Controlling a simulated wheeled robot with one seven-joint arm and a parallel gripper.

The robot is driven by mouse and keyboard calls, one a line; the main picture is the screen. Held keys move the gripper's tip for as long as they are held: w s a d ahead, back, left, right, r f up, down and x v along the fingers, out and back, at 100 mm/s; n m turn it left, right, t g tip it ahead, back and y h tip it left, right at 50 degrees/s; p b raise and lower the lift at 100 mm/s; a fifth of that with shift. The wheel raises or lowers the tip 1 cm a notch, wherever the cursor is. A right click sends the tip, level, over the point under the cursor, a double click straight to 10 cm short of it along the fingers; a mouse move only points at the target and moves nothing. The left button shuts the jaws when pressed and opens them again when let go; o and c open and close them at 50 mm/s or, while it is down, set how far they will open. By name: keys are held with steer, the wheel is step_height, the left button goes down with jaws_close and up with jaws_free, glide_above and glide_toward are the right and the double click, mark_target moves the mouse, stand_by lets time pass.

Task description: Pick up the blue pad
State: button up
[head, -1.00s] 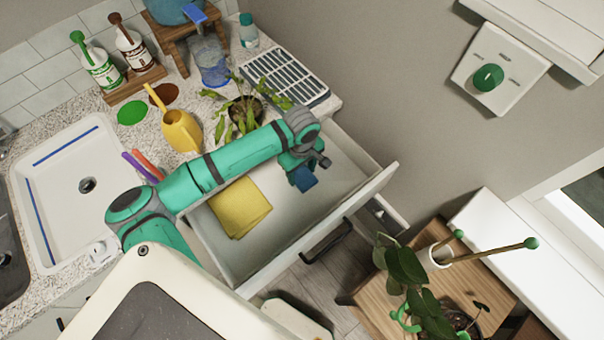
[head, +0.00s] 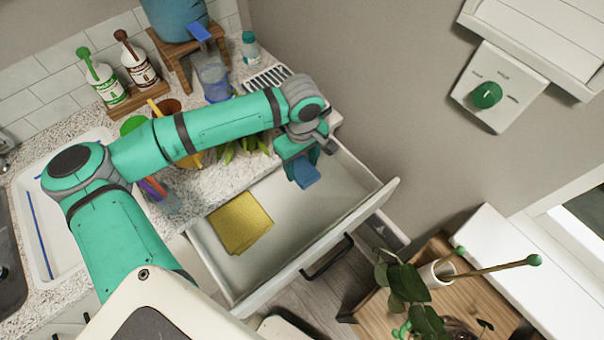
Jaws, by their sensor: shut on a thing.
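The blue pad (head: 306,172) is a small blue block held at the end of my gripper (head: 301,157). My gripper is shut on it, above the right part of the open drawer (head: 292,217). The pad looks raised clear of the drawer's floor. The fingertips are small and partly hidden by the wrist and the pad.
A folded yellow cloth (head: 241,222) lies in the drawer's left part. The drawer front with its dark handle (head: 327,257) juts out. A potted plant on a wooden stand (head: 454,290) is at lower right. Bottles (head: 103,83) and a blue container stand on the counter.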

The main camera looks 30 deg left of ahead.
mark_target(303, 168)
step_height(303, 168, up, 14)
steer(key=shift+w, duration=0.15)
steer(key=shift+o, duration=0.5)
steer(key=shift+d, duration=0.15)
